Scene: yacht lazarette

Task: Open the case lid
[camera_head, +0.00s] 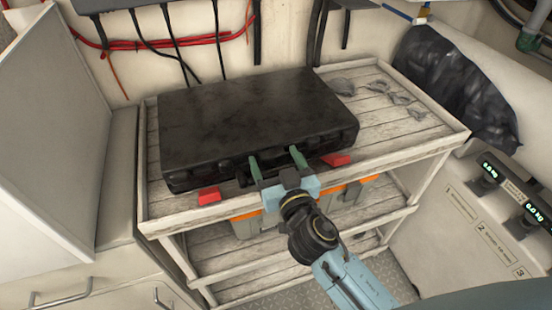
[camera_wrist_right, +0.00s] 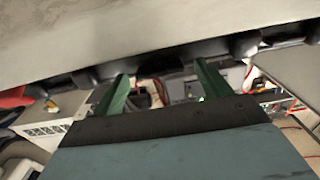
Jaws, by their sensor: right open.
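A black case (camera_head: 255,117) lies flat on the top shelf of a white slatted rack, its lid down. Two red latches stick out at its front, a left one (camera_head: 209,196) and a right one (camera_head: 337,159). My right gripper (camera_head: 276,158) is at the case's front edge, between the latches, with its green fingers apart. In the right wrist view the open fingers (camera_wrist_right: 161,88) reach up to the dark underside of the case's rim (camera_wrist_right: 150,64), with nothing between them. I cannot tell whether they touch it. My left gripper is not in view.
The rack's top shelf (camera_head: 405,140) has several small grey pieces (camera_head: 402,98) right of the case. An orange and grey box (camera_head: 247,226) sits on the lower shelf. A black bag (camera_head: 455,85) is at the right. Red cables (camera_head: 170,43) run along the wall behind.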

